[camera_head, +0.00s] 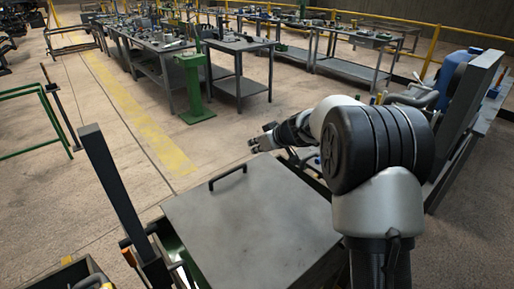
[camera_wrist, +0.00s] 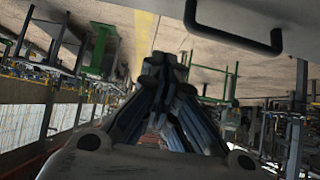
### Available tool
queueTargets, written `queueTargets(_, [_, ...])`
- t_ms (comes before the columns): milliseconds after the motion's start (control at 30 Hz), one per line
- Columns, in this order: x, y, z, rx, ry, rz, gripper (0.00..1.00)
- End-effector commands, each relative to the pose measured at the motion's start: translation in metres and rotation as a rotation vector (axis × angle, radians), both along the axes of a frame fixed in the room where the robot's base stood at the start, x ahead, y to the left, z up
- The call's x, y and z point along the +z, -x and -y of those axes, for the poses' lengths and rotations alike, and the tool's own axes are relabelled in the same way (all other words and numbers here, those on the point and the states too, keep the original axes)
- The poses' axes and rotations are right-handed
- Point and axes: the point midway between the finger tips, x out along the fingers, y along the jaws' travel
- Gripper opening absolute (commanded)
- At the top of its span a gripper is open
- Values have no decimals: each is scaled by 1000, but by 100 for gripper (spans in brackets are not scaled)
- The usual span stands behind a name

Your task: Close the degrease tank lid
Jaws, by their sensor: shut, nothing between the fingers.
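The degrease tank lid is a flat grey plate (camera_head: 255,222) at the lower middle of the head view. It spans the top of the tank, and green parts (camera_head: 178,252) show below its left edge. I cannot tell whether it lies fully flat. Its black bar handle (camera_head: 228,177) is at the far edge. My gripper (camera_head: 262,139) is beyond that far edge, to the right of the handle, and looks apart from it. In the wrist view my gripper (camera_wrist: 163,64) has its fingers together and empty. The handle (camera_wrist: 240,38) and lid (camera_wrist: 298,22) are at upper right.
A dark upright post (camera_head: 110,180) stands left of the lid. A dark panel with blue equipment (camera_head: 465,125) stands at right. A green stand (camera_head: 194,90) and workbenches (camera_head: 240,65) are farther back. Open floor (camera_head: 130,130) lies at the left.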

Motion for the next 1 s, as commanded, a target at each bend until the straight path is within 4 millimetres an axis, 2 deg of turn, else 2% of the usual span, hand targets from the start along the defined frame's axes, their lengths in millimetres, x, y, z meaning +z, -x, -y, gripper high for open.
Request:
queueTargets(33, [-11, -7, -6, 2, 0, -2, 0])
queueTargets(300, [-47, -42, -29, -1, 0, -1, 0])
queueTargets(400, [-65, -42, -28, -3, -1, -3, 0])
queueTargets(500, [-74, -43, -29, -2, -1, -2, 0])
queueTargets(667, [-81, -43, -29, -2, -1, -2, 0])
queueTargets(1000, [-81, -43, -30, -1, 0, -3, 0])
